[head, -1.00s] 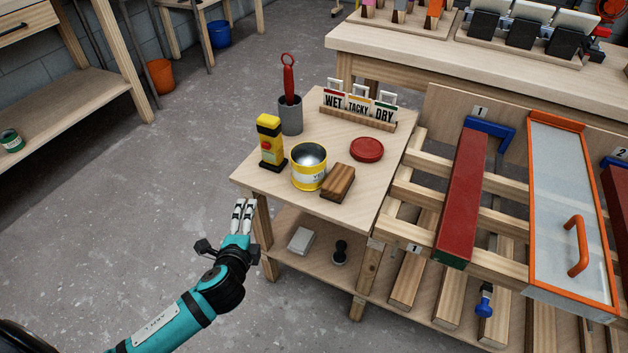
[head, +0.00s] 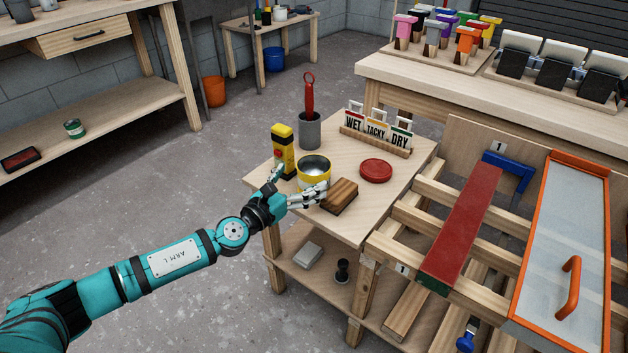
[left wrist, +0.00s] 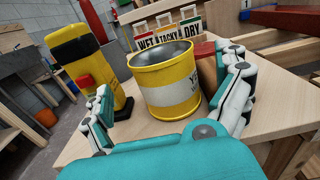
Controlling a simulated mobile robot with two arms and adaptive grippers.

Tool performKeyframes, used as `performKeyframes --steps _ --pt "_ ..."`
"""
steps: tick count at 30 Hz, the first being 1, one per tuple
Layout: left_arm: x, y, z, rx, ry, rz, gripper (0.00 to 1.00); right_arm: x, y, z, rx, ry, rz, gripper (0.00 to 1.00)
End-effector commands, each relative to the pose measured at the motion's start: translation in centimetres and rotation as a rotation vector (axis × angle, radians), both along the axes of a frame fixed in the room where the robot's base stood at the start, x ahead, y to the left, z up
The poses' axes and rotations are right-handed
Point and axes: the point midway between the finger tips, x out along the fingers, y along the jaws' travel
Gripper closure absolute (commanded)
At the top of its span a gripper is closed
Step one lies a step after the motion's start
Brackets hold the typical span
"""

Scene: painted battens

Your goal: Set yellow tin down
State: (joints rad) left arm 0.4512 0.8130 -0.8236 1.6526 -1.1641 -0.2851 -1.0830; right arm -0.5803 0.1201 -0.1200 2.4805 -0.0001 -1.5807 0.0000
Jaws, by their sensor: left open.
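The yellow tin (head: 314,174) stands upright and open-topped on the small wooden table (head: 386,200), with a white label band. It also shows in the left wrist view (left wrist: 166,82), straight ahead of my left gripper (left wrist: 165,105). In the head view my left gripper (head: 293,186) is at the tin's near side. Its fingers are spread apart, one towards each side of the tin, with nothing clamped; I cannot tell whether they touch it. The fingers hide the tin's lower part in the head view. My right gripper is not in view.
A yellow-and-black tool (head: 284,153) stands close left of the tin, and a wooden block (head: 340,196) lies close right. A grey cup (head: 310,131), a WET/TACKY/DRY sign rack (head: 376,144) and a red disc (head: 376,170) are behind and right. Bare tabletop shows at the front right.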

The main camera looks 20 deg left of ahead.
Motion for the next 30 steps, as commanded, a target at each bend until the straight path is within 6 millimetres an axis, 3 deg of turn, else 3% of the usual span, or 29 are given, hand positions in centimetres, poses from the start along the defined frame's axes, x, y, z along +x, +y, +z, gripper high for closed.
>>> performKeyframes --steps 3,11,16,19,30 --pt "1.9 -0.7 0.0 -0.001 -0.001 0.0 0.0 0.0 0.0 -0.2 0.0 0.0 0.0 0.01" --pt "3.5 -1.4 -0.2 -0.003 0.0 0.0 0.0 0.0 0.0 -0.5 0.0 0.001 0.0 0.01" --pt "6.0 -2.6 -0.5 -0.003 0.0 0.0 0.0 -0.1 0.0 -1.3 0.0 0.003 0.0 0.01" --pt "7.0 -2.8 -0.5 -0.003 0.001 0.001 0.0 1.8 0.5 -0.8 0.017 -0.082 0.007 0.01" --pt "7.6 -3.1 -0.4 -0.002 0.002 0.001 0.01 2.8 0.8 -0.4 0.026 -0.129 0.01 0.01"
